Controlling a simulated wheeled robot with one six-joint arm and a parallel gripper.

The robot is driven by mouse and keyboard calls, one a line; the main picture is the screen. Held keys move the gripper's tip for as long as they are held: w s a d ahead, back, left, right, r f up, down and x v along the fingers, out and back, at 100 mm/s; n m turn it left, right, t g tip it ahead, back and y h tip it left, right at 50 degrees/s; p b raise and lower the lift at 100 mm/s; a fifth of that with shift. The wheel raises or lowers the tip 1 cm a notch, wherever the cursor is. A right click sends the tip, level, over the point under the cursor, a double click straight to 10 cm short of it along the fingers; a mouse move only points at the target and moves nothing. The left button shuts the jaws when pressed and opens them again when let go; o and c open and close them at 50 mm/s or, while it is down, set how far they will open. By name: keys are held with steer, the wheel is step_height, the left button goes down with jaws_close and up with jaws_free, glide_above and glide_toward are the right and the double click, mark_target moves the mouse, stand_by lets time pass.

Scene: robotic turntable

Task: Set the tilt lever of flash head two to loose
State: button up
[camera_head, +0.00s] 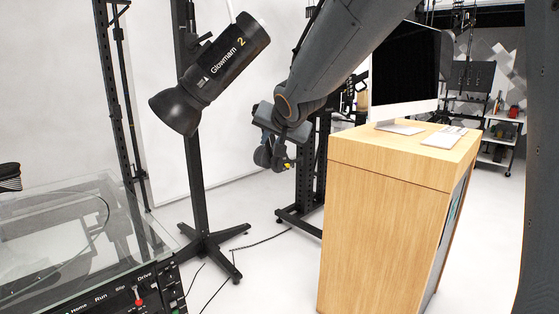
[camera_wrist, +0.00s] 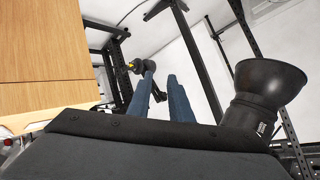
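Flash head two (camera_head: 218,68) is a black lamp marked "Glowmarn 2" with a wide reflector facing down and left, held tilted on a black stand (camera_head: 195,165). A dark bracket (camera_head: 196,44) shows at its upper left; I cannot make out the tilt lever or its setting. In the wrist view, a black reflector (camera_wrist: 266,82) shows at the right. My gripper (camera_head: 271,157) is right of and below the lamp, apart from it. In the wrist view, its two blue-grey fingers (camera_wrist: 162,82) stand apart with nothing seen between them.
A wooden cabinet (camera_head: 385,185) with a monitor (camera_head: 403,70) stands right of my gripper. A glass-covered turntable unit (camera_head: 70,235) with a control panel fills the lower left. A dark round part with a yellow mark (camera_wrist: 134,66) shows beyond my fingers. Cables cross the white floor.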

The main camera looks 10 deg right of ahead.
steer(key=shift+n+g, duration=0.3)
steer(key=shift+g, duration=0.4)
steer(key=shift+s+d+f, duration=0.3)
steer(key=shift+s+f, duration=0.15)
steer(key=shift+f, duration=0.3)
steer(key=shift+s+d+f, duration=0.3)
steer(key=shift+s+f, duration=0.2)
steer(key=shift+f, duration=0.25)
steer(key=shift+s+d+f, duration=0.3)
steer(key=shift+s+f, duration=0.15)
steer(key=shift+f, duration=0.3)
